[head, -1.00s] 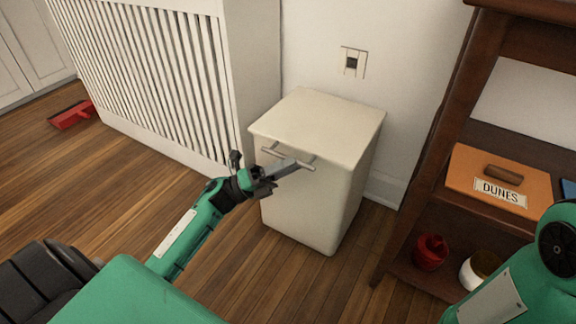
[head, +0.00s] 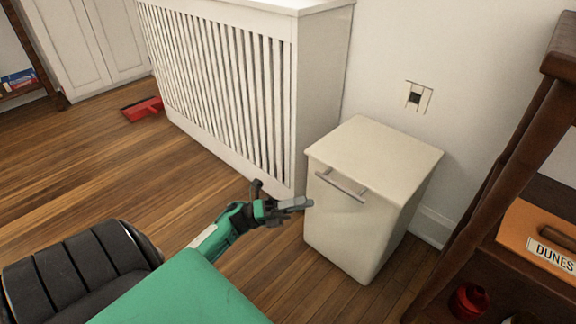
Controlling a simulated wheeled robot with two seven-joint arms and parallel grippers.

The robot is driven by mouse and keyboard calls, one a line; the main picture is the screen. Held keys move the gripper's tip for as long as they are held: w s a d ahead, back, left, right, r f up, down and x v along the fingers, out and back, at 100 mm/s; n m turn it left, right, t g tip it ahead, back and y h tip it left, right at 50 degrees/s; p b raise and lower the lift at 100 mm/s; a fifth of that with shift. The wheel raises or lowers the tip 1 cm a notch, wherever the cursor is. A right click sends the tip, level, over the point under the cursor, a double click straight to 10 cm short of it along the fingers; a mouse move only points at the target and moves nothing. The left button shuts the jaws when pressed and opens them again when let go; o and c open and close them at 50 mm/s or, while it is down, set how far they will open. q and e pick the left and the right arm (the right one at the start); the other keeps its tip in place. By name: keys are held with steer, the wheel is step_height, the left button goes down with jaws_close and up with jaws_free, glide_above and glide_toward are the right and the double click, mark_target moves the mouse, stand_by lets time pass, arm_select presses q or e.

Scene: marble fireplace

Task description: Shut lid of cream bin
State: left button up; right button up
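The cream bin (head: 350,235) stands on the wood floor against the wall, right of the middle in the head view. Its cream lid (head: 378,150) lies flat on top and looks shut, with no gap that I can see. A grey bar handle (head: 341,187) sits on the front near the lid's edge. My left gripper (head: 300,204) is just left of the bin's front, below the handle, with its fingers pointing right. It holds nothing that I can see, and its fingers look close together, but their gap is unclear. My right gripper is out of view.
A white slatted radiator cover (head: 318,90) stands behind and left of the bin. A dark wood shelf (head: 505,165) with an orange box (head: 540,235) and a red pot (head: 468,300) stands at the right. A red dustpan-like object (head: 142,108) lies on the floor. Open floor lies at left.

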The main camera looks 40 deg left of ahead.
arm_select(q)
steer(key=v, duration=0.3)
steer(key=shift+s+a+f+p, duration=0.15)
steer(key=shift+s+a+p, duration=0.15)
steer(key=shift+p, duration=0.1)
